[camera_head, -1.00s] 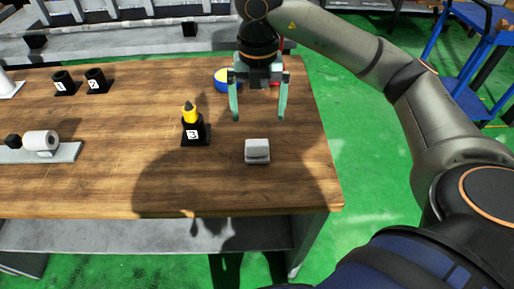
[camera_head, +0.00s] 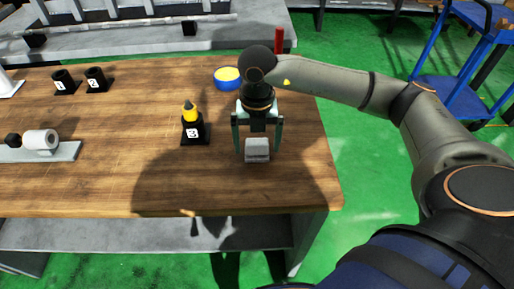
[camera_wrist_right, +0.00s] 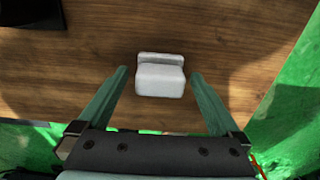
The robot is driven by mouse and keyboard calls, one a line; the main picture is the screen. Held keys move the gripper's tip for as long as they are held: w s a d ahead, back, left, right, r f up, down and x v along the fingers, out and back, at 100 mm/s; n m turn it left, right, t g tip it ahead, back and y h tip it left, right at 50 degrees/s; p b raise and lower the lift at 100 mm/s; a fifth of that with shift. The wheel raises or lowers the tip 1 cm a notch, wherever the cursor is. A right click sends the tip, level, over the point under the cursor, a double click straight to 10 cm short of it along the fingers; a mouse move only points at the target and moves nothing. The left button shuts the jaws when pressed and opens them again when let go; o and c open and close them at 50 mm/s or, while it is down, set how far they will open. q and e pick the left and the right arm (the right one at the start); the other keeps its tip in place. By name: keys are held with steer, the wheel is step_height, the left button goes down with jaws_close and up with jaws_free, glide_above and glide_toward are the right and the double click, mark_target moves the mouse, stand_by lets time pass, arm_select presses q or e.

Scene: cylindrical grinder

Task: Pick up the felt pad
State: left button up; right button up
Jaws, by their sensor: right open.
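The felt pad (camera_head: 257,150) is a small light grey block with a raised ledge, lying on the wooden table near its right front part. It also shows in the right wrist view (camera_wrist_right: 160,79), ahead of and between the lines of the two fingers. My right gripper (camera_head: 257,152) is open and empty, pointing down, with one finger on each side of the pad in the head view. In the right wrist view the gripper (camera_wrist_right: 158,75) has clear gaps between its green fingers and the pad. My left gripper is not in view.
A black holder with a yellow-and-black pointed piece (camera_head: 192,125) stands just left of the gripper. A blue and yellow round container (camera_head: 228,78) is behind. Two black cups (camera_head: 80,81) and a white roll on a grey plate (camera_head: 40,143) are further left. The table's right edge is close.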

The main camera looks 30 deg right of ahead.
steer(key=c, duration=1.4)
steer(key=shift+r, duration=0.15)
steer(key=shift+r, duration=0.25)
step_height(320, 180, up, 2)
steer(key=shift+r, duration=0.1)
steer(key=s+a+r, duration=0.2)
steer(key=s+r, duration=0.1)
steer(key=s, duration=0.1)
steer(key=s+a+r, duration=0.3)
steer(key=s, duration=0.1)
steer(key=s+a+r, duration=0.2)
steer(key=s+r, duration=0.2)
steer(key=shift+a+p, duration=0.2)
steer(key=shift+p, duration=0.2)
